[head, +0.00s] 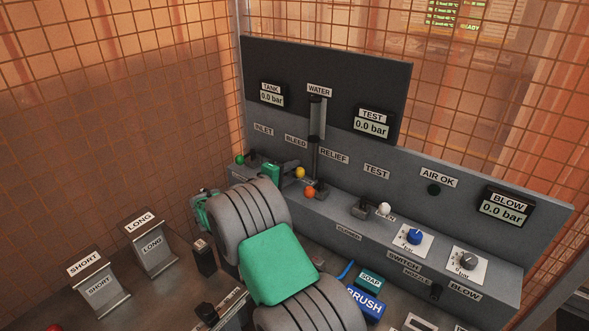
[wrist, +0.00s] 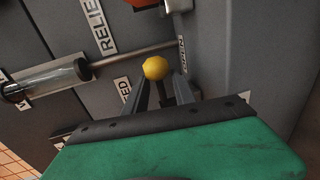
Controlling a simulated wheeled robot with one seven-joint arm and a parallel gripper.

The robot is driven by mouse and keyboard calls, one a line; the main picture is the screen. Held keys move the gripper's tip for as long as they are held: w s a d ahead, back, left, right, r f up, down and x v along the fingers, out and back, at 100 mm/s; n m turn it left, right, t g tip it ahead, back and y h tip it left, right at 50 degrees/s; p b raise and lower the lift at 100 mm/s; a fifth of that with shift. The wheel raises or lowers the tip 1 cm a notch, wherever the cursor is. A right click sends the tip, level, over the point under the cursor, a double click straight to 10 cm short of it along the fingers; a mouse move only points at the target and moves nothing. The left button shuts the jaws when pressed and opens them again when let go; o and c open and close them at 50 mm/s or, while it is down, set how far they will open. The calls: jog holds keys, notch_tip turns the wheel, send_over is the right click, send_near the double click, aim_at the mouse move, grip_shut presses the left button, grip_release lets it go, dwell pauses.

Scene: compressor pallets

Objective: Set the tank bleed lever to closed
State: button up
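The tank bleed lever has a yellow ball knob (head: 300,173), below the BLEED label (head: 296,141) on the grey panel. The knob also shows in the wrist view (wrist: 156,68), with its dark stem running down between my fingers. My gripper (head: 290,174) is at this lever, its green body to the left of the knob in the head view. In the wrist view my gripper's (wrist: 161,84) two grey fingers stand apart, one on each side of the stem, with the knob at their tips. I cannot tell whether either finger touches it. The lever's open or closed setting is unclear.
An orange knob (head: 310,192) sits close by, in front of the yellow one. A green knob (head: 240,159) is at the left and a white knob (head: 384,208) at the right. The water sight tube (head: 317,118) rises behind. The TANK display (head: 272,99) reads 0.0 bar.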

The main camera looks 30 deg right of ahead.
jog(key=shift+w+d, duration=0.2)
jog(key=shift+d, duration=0.3)
